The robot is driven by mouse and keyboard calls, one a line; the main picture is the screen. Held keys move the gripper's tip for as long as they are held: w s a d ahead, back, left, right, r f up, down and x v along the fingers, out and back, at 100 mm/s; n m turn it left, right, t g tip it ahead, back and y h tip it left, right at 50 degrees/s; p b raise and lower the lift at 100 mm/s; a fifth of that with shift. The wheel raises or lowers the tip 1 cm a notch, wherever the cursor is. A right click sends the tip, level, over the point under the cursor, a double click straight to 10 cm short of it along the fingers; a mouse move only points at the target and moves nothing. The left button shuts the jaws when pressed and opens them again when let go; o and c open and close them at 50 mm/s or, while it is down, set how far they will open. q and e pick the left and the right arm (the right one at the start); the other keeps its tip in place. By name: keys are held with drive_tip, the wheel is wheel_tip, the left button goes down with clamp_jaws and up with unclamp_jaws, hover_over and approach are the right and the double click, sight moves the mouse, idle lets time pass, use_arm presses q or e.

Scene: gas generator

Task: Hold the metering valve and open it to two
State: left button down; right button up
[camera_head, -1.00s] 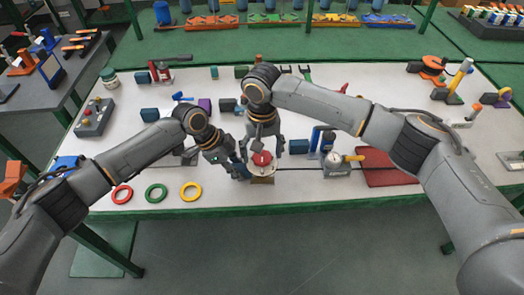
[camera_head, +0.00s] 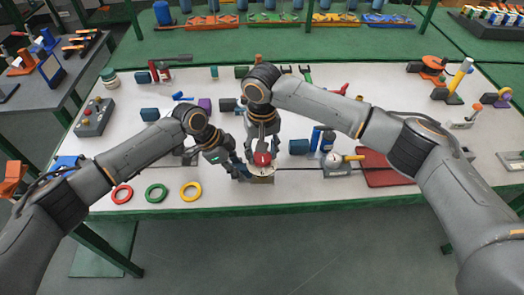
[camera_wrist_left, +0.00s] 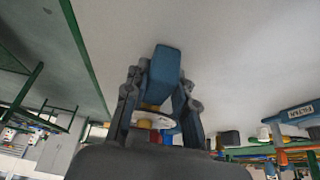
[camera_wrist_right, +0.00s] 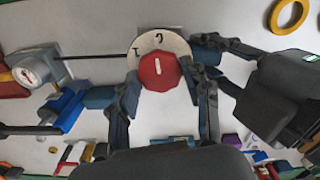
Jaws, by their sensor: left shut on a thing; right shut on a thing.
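The metering valve has a red faceted knob (camera_wrist_right: 160,73) with a white line, over a round white dial (camera_wrist_right: 148,44). The line points up in the right wrist view, towards dark dial marks that I cannot read surely. My right gripper (camera_head: 263,152) is shut on the knob from above, one finger on each side. My left gripper (camera_head: 240,167) is shut on the valve's blue part (camera_wrist_left: 164,72), beside the dial. The valve also shows in the head view as a red knob (camera_head: 262,159) near the table's front edge. The fingers hide part of the dial.
A gauge (camera_head: 334,160) with a yellow handle stands right of the valve, a thin dark rod between them. Red, green and yellow rings (camera_head: 191,191) lie left. A blue block (camera_head: 299,147) stands close by on the right. A dark red mat (camera_head: 385,176) lies farther right.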

drive_tip(key=n, duration=1.1)
drive_tip(key=shift+n, duration=0.3)
drive_tip(key=n, duration=1)
drive_tip(key=shift+n, duration=0.4)
drive_tip(key=o, duration=1.2)
drive_tip(key=shift+c, duration=0.2)
